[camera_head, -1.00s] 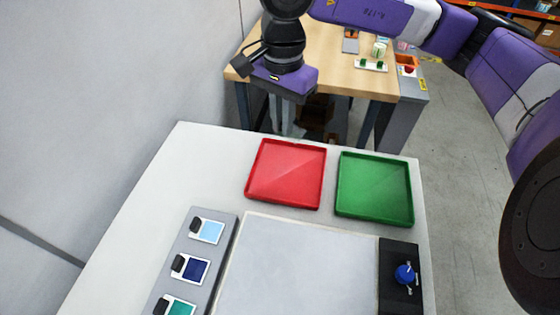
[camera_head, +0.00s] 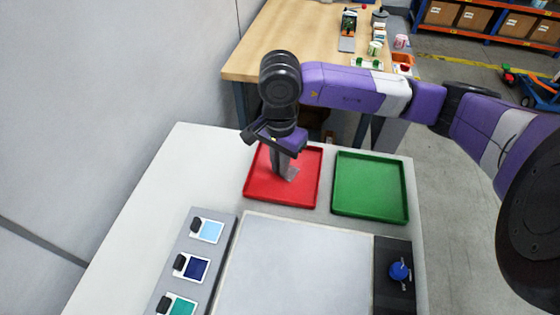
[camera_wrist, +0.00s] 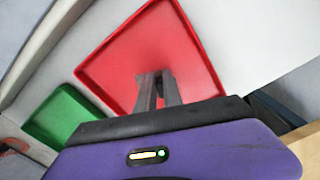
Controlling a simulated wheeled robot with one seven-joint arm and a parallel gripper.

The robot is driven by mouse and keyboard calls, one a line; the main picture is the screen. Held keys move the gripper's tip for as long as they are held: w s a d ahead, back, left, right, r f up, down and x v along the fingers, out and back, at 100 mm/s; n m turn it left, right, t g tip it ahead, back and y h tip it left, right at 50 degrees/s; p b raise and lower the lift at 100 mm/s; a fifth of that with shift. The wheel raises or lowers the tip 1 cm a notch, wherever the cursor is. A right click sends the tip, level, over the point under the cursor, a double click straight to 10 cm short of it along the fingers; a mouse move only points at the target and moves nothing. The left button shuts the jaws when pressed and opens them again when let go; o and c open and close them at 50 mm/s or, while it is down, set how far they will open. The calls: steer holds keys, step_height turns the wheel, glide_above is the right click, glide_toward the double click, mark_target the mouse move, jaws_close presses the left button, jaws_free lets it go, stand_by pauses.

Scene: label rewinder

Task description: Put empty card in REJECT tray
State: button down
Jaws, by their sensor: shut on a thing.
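The red tray (camera_head: 252,188) lies on the white table, left of the green tray (camera_head: 370,214); I see no REJECT lettering on either. My gripper (camera_head: 288,176) points down with its fingertips over the inside of the red tray. In the wrist view my gripper (camera_wrist: 158,76) has its fingertips close together in front of the red tray (camera_wrist: 195,40). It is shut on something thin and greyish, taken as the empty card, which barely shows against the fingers. I cannot tell whether it touches the tray floor. The green tray also shows in the wrist view (camera_wrist: 62,118).
A grey rack (camera_head: 196,248) with several coloured label cards stands at the left. A flat pale panel (camera_head: 290,265) and a dark box with a blue knob (camera_head: 399,272) fill the front. A wooden table (camera_head: 240,68) stands behind.

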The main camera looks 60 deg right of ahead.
steer(key=shift+f+b, duration=0.2)
steer(key=shift+b, duration=0.1)
steer(key=c, duration=1.5)
jaws_free()
steer(key=shift+r, duration=0.1)
steer(key=shift+r, duration=0.1)
step_height(320, 180, up, 12)
steer(key=shift+r+b, duration=0.1)
steer(key=shift+b, duration=0.7)
